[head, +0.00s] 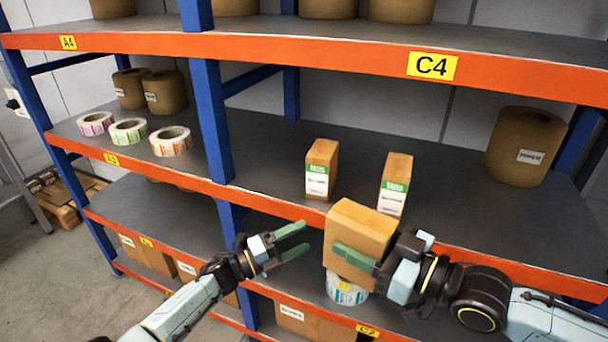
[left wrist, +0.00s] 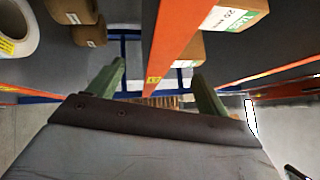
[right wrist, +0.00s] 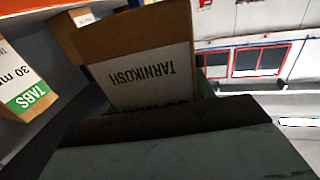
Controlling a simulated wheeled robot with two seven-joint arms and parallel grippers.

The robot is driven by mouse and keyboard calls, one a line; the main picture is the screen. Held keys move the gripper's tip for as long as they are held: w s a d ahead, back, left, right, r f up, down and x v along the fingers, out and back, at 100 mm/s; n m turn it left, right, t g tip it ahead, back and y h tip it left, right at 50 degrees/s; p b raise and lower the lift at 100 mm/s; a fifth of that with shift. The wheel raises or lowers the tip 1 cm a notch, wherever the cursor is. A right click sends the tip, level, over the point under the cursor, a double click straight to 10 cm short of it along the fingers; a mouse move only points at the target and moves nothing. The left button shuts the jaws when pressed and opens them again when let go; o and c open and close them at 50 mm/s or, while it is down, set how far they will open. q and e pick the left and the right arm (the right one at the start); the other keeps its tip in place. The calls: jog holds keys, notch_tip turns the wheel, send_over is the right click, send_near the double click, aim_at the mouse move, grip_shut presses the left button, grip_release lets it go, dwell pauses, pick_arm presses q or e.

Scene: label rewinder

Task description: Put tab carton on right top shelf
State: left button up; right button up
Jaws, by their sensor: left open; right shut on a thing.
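My right gripper (head: 350,252) is shut on a brown carton (head: 362,228) and holds it in front of the right bay's middle shelf edge. One green finger shows on the carton's near side; the other is hidden. In the right wrist view the carton (right wrist: 150,72) shows a white label with upside-down lettering. My left gripper (head: 306,238) is open and empty, left of the carton and apart from it; its two fingers also show in the left wrist view (left wrist: 160,80). The upper right shelf (head: 330,53) has an orange edge with a yellow C4 tag.
Two small cartons with green labels, a left one (head: 321,168) and a right one (head: 396,180), stand on the middle shelf. A large brown roll (head: 525,147) stands at right. A label roll (head: 345,289) sits below the held carton. A blue post (head: 212,120) divides the bays.

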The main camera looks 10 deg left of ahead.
pick_arm(q)
jog(key=s+d+r+m+g+y, duration=0.2)
jog(key=s+r+m+g, duration=0.2)
jog(key=r+m+g, duration=0.7)
jog(key=s+d+r+m+g+y, duration=0.15)
jog(key=s+r+m+g, duration=0.4)
jog(key=r+m, duration=0.95)
jog(key=m, duration=0.3)
send_near(389, 248)
jog(key=shift+g+y, duration=0.45)
jog(key=x, duration=0.4)
jog(key=shift+w+d, duration=0.25)
jog(key=shift+d, duration=0.25)
jog(key=c, duration=1.1)
jog(key=shift+c, duration=0.7)
pick_arm(e)
jog(key=o, duration=1.2)
jog(key=shift+o, duration=0.2)
